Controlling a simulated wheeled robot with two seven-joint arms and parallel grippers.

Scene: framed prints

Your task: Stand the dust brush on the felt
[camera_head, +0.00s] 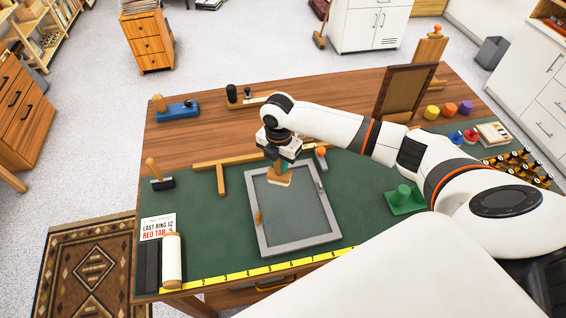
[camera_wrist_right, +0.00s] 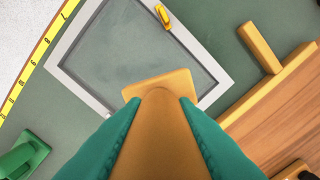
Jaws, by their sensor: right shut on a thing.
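My right gripper (camera_head: 281,166) is shut on the dust brush (camera_head: 279,179), a brown wooden handle on a flat tan head. The wrist view shows the handle between the teal fingers (camera_wrist_right: 160,112) and the brush's tan head (camera_wrist_right: 158,84) beyond them. The brush is upright, over the upper part of a grey-framed panel (camera_head: 290,246); I cannot tell whether it touches it. The green felt (camera_head: 362,208) covers the front of the table around the panel. My left gripper is not in view.
A small yellow piece (camera_head: 259,217) lies at the frame's left side. A wooden T-shaped bar (camera_head: 220,180) and a black block with wooden handle (camera_head: 161,180) are left. A green knobbed block (camera_head: 404,199) is right. Felt is bare between the frame and green block.

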